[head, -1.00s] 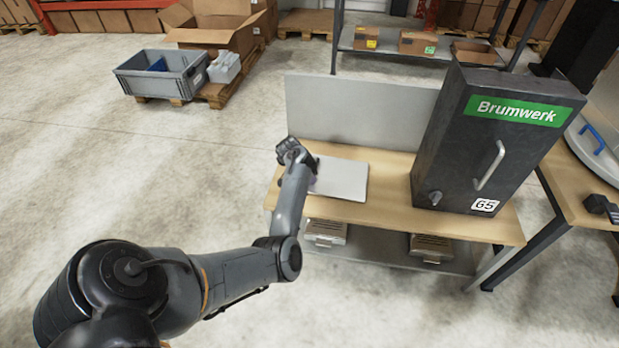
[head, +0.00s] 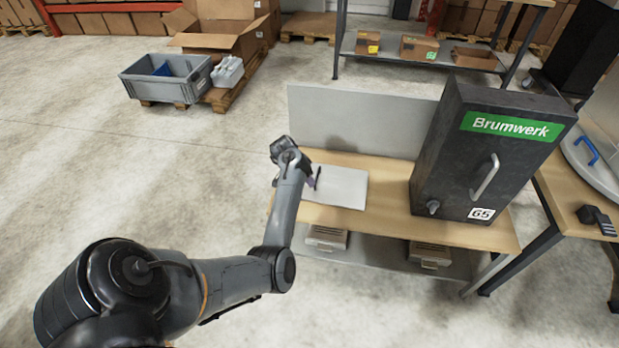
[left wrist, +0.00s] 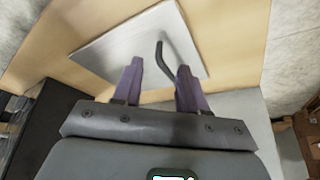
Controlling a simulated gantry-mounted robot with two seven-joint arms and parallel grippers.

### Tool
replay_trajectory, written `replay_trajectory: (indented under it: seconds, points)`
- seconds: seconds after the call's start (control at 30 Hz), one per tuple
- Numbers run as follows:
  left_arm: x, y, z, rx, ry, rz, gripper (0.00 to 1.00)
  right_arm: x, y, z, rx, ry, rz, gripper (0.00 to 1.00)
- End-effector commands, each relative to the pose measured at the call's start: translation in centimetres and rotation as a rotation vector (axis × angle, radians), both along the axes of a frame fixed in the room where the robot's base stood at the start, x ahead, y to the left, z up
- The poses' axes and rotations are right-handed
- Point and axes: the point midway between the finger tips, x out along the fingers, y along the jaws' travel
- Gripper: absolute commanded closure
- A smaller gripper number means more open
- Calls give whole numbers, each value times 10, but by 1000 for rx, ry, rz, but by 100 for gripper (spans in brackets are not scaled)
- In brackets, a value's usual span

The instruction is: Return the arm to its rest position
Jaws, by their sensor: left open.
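My left gripper (head: 313,180) is over the left end of the wooden workbench (head: 385,212), beside the flat light-grey plate (head: 342,188). In the left wrist view its two purple fingers (left wrist: 160,75) are apart, with nothing clamped between them. The plate (left wrist: 110,42) lies on the bench beyond the fingertips. A thin dark bent piece (left wrist: 161,52) shows in front of the plate between the fingers; I cannot tell what it is or whether it touches the plate. My right gripper is not in view.
A black Brumwerk cabinet (head: 490,160) with a handle stands on the bench's right side. A grey upright panel (head: 360,120) edges the bench's back. A second table (head: 570,205) stands at right. The floor (head: 130,190) left of the bench is clear.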

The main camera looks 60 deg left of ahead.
Motion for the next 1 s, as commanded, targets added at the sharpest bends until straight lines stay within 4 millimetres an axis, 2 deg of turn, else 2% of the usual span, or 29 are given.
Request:
replay_trajectory:
  seconds: [0.03,0.2,0.47,0.57,0.67,0.73,0.87,0.97,1.0]
  points:
    - [-4,0,13,2,0,0,58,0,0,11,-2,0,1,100]
    - [-12,-2,31,1,0,0,58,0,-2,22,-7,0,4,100]
    - [-25,-4,39,0,18,-1,58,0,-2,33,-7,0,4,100]
    - [-47,-4,31,-1,70,-2,58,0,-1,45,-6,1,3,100]
    - [-78,-11,22,12,165,-29,58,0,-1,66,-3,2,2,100]
    - [-102,-18,24,48,242,-74,58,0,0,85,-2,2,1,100]
    - [-136,-43,47,166,379,-249,58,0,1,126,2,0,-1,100]
    - [-151,-83,71,248,450,-403,58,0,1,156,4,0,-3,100]
    - [-156,-105,81,271,466,-460,58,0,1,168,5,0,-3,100]
